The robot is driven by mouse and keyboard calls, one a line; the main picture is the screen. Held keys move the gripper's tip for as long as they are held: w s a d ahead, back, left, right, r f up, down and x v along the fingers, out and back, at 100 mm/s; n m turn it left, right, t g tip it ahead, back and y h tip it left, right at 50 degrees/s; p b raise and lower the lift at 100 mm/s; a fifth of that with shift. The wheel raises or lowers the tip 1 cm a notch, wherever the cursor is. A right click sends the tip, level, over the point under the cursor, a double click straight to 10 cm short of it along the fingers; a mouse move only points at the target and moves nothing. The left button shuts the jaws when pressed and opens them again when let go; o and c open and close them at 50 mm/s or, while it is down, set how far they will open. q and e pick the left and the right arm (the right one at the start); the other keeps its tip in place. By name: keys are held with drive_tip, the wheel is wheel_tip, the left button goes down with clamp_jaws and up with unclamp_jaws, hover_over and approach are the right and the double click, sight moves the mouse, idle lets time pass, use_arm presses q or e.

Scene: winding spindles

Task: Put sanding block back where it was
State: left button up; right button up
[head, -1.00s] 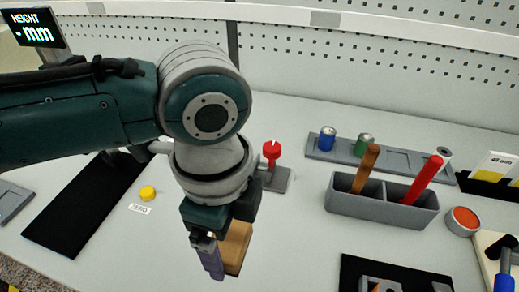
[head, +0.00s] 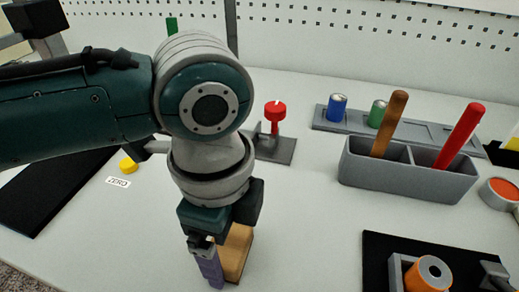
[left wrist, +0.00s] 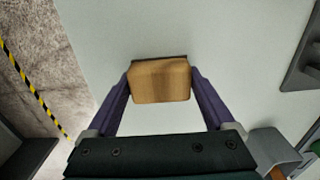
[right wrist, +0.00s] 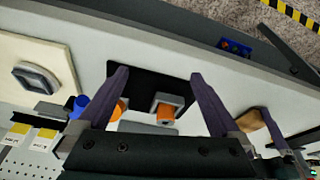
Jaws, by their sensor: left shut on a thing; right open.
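The sanding block is a wooden block (head: 236,252) with a thin dark layer along one side. My left gripper (head: 220,266) is shut on it, low at the bottom centre of the head view. In the left wrist view the block (left wrist: 160,82) sits between both purple fingertips, with pale table behind it. I cannot tell whether it touches the table. My right gripper (right wrist: 160,88) is open and empty in the right wrist view. The block also shows there (right wrist: 250,124), beyond the right-hand finger.
A grey two-slot bin (head: 405,178) holds a brown and a red stick. A black mat (head: 376,262) carries an orange-and-grey spool (head: 427,273) in a holder. The table between block and mat is clear.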

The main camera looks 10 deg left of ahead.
use_arm(q)
drive_tip(key=shift+f, duration=0.15)
drive_tip(key=o, duration=1)
drive_tip(key=shift+o, duration=0.2)
wheel_tip(320, 180, up, 12)
drive_tip(key=p, duration=0.2)
drive_tip(key=s+d+f+n+t+h, duration=0.25)
drive_tip(key=s+d+n+h, duration=0.2)
drive_tip(key=n, duration=0.25)
drive_tip(key=s+a+f+n+y, duration=0.1)
drive_tip(key=s+a+n+y, duration=0.1)
drive_tip(key=s+a+n, duration=0.2)
drive_tip(key=s+a+f+n+t+y, duration=0.1)
drive_tip(key=s+a+n+y, duration=0.1)
drive_tip(key=a+n, duration=0.3)
drive_tip(key=s+a, duration=0.1)
drive_tip(key=a, duration=0.3)
drive_tip(key=shift+s+a+f, duration=0.3)
drive_tip(key=shift+s+a, duration=0.05)
drive_tip(key=shift+a, duration=0.05)
